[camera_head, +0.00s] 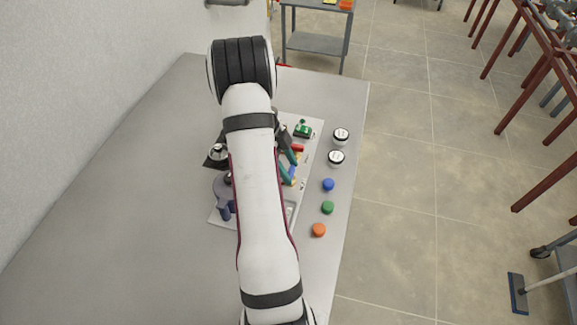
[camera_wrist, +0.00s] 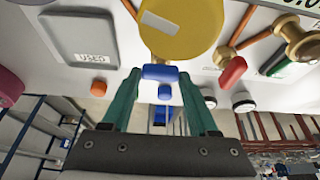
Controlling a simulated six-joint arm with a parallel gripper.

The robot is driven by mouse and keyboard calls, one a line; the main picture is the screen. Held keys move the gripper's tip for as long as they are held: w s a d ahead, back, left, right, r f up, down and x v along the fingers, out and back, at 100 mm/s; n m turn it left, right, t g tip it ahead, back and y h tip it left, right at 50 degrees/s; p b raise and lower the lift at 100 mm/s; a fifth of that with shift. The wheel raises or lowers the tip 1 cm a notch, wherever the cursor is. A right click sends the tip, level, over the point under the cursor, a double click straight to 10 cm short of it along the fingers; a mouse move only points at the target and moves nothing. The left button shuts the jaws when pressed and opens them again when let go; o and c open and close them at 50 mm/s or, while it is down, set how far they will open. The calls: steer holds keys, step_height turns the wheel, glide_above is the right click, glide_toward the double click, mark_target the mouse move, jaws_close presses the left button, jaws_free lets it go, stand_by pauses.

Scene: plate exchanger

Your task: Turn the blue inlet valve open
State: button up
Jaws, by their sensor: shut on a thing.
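The blue inlet valve handle (camera_wrist: 160,73) shows in the wrist view as a short blue bar lying crosswise between my fingertips. My gripper (camera_wrist: 160,77) has two green fingers, one on each side of the handle, and is shut on it. In the head view my gripper (camera_head: 291,166) reaches down at the right side of the pale board, and a bit of the blue handle (camera_head: 293,170) shows between the green fingers. My arm hides much of the board there. The valve's body is mostly hidden, so its exact turn is hard to tell.
A yellow round part (camera_wrist: 185,30) is close beyond the handle. A red handle (camera_wrist: 232,72) and a green one (camera_wrist: 278,60) stand to the right. A grey "USED" tray (camera_wrist: 85,40) is at left. Blue (camera_head: 328,184), green (camera_head: 327,207) and orange (camera_head: 318,230) caps line the table's right edge.

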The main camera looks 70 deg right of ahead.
steer(key=shift+n, duration=0.3)
steer(key=n+h, duration=0.1)
steer(key=n, duration=0.3)
steer(key=shift+a+h, duration=0.15)
steer(key=shift+h, duration=0.25)
steer(key=n+t+h, duration=0.1)
steer(key=n, duration=0.3)
steer(key=shift+s+a, duration=0.1)
steer(key=n+t, duration=0.1)
steer(key=n, duration=0.1)
steer(key=n+h, duration=0.1)
steer(key=n, duration=0.1)
steer(key=shift+s+n+t, duration=0.1)
steer(key=shift+n+t, duration=0.3)
steer(key=shift+s+n+t+h, duration=0.1)
steer(key=shift+n+t+h, duration=0.45)
steer(key=shift+n, duration=1.45)
steer(key=shift+n+t, duration=0.25)
steer(key=shift+n, duration=0.05)
steer(key=o, duration=1.4)
steer(key=shift+y, duration=0.25)
